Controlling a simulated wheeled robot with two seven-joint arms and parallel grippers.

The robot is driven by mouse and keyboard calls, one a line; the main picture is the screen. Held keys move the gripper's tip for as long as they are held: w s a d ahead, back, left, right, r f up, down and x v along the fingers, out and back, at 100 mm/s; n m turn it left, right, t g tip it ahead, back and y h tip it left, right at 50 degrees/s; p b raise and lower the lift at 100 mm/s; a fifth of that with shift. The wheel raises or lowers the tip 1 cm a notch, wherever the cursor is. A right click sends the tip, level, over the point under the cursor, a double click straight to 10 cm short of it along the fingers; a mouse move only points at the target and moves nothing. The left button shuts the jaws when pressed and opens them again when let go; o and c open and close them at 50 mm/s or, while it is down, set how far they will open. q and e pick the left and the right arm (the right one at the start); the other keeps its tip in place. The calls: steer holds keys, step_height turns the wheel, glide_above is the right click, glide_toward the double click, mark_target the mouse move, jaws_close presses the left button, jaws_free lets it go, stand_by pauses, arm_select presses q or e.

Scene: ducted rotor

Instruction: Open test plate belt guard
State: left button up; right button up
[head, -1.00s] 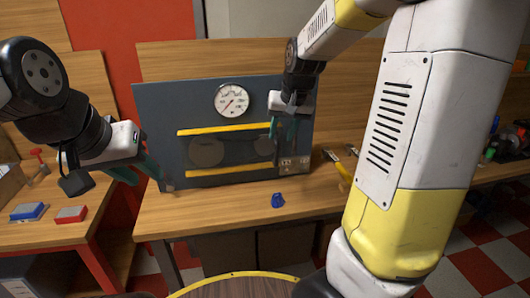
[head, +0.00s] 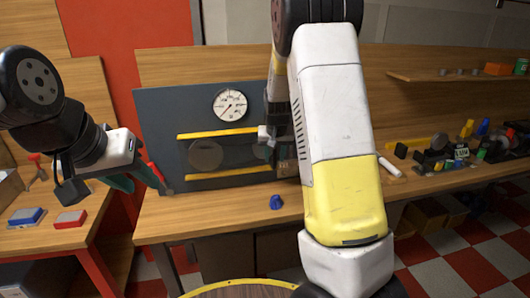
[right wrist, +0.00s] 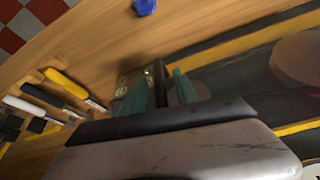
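The test plate (head: 160,115) is a dark upright panel on the bench. Two yellow rails (head: 217,133) cross it, with a dark belt guard (head: 232,163) between them and a round disc (head: 205,154) showing there. In the right wrist view the disc (right wrist: 300,58) is at right. My right gripper (right wrist: 158,88) has its teal fingers apart at the right end of the guard. A dark part shows between the fingers; contact cannot be told. My right arm hides the plate's right side in the head view. My left gripper (head: 136,180) is open and empty, left of the plate.
A gauge (head: 230,105) is on the plate above the rails. A blue piece (head: 276,202) lies on the bench in front. Yellow- and white-handled tools (right wrist: 65,83) lie right of the plate. A blue box (head: 26,216) and a red box (head: 70,217) are at left.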

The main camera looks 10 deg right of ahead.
steer(key=shift+f, duration=0.1)
jaws_close()
stand_by(1.4)
